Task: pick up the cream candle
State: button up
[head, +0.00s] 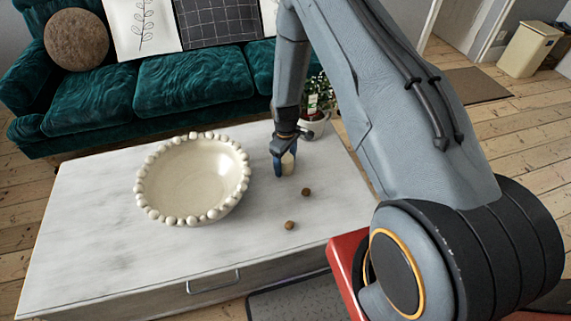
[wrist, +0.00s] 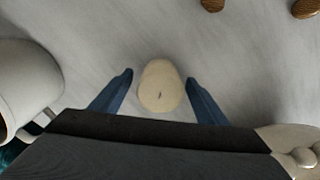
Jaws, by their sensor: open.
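A cream bowl with a beaded rim (head: 141,190) stands left on the pale table (head: 90,240). A potted plant (head: 316,118) stands behind my gripper. Two small brown balls (head: 306,191) (head: 290,225) lie in front. A green sofa (head: 190,82) is behind the table.

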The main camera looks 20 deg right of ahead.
jog(key=c, duration=1.3)
jog(key=shift+o, duration=0.2)
